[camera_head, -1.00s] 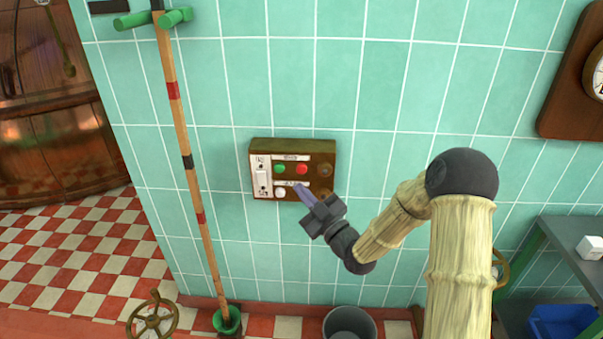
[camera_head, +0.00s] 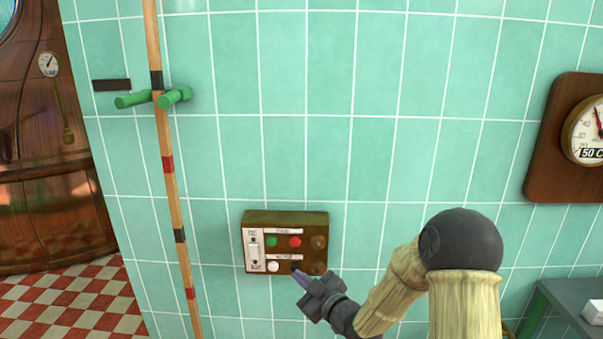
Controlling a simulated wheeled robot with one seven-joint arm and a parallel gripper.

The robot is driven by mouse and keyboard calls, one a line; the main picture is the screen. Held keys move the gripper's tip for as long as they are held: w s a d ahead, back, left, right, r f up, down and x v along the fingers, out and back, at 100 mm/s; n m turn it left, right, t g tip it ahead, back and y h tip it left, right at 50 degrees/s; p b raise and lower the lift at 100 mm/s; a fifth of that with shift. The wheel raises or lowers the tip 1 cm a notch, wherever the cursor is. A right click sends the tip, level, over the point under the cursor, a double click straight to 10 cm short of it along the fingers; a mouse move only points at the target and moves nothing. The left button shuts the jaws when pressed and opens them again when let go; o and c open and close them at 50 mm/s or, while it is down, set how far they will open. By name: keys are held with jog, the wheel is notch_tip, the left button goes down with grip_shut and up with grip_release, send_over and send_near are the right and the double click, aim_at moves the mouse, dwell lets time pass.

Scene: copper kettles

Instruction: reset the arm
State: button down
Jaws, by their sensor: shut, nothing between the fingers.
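My gripper (camera_head: 300,276) is at the end of my bent arm, low in the middle of the view. It is shut and empty, its tips pointing up and left. The tips overlap the lower edge of a wooden control box (camera_head: 285,219) on the tiled wall; whether they touch it I cannot tell. The box has a white rocker switch (camera_head: 254,248), a green button (camera_head: 272,242), a red button (camera_head: 295,242), a white button (camera_head: 273,267) and dark knobs at the right. The gripper hides part of the lower row.
A striped pole (camera_head: 173,200) stands left of the box, held by green pegs (camera_head: 174,97). A dial gauge on a wooden board (camera_head: 545,150) hangs at the right. A grey table (camera_head: 571,300) with a white block (camera_head: 594,312) stands lower right. The wall above the box is clear.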

jog(key=s+d+f+m+g+h, duration=0.4)
jog(key=s+d+m+g+h, duration=0.15)
jog(key=s+d+h, duration=0.45)
jog(key=s+d+m+g, duration=0.3)
jog(key=s+m, duration=0.1)
jog(key=s, duration=0.4)
jog(key=s+d+m+g, duration=0.3)
jog(key=s, duration=0.4)
jog(key=w+p+v, duration=0.2)
jog(key=p+v, duration=0.8)
jog(key=w+r+p+v, duration=0.1)
jog(key=w+p+v, duration=0.1)
jog(key=p+v, duration=0.8)
jog(key=shift+a+r, duration=0.25)
jog(key=shift+a, duration=0.35)
